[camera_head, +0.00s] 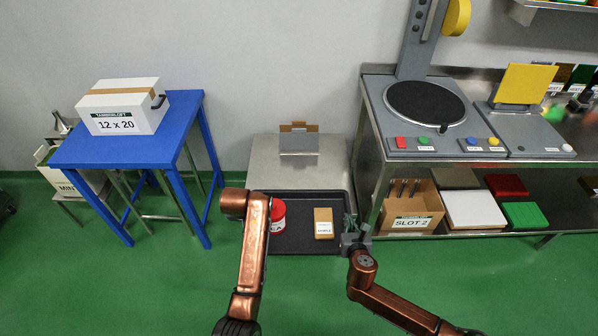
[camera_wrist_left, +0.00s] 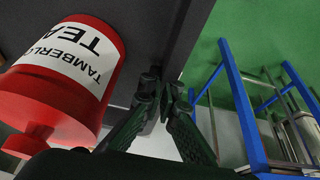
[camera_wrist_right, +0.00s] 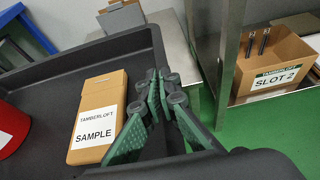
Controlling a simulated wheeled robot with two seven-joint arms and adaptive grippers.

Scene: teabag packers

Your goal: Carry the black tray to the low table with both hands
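The black tray (camera_head: 299,218) is at the front of the low grey table (camera_head: 266,160) in the head view, overlapping its front part. It looks level. A red tea tin (camera_head: 278,216) and a brown sample box (camera_head: 323,222) stand in it. My right gripper (camera_head: 350,222) is at the tray's right wall; its fingers (camera_wrist_right: 158,82) are closed together over that wall, beside the sample box. My left gripper's fingers (camera_wrist_left: 160,85) are closed at the opposite wall, near the tin. My own arm hides the left gripper in the head view. How the tray is supported underneath is hidden.
A small grey holder with a brown card (camera_head: 298,143) stands on the low table's rear. A blue table (camera_head: 180,120) with a white box (camera_head: 124,105) is left. A steel bench (camera_head: 365,150) with a SLOT 2 carton (camera_head: 411,205) below stands close right. Green floor lies in front.

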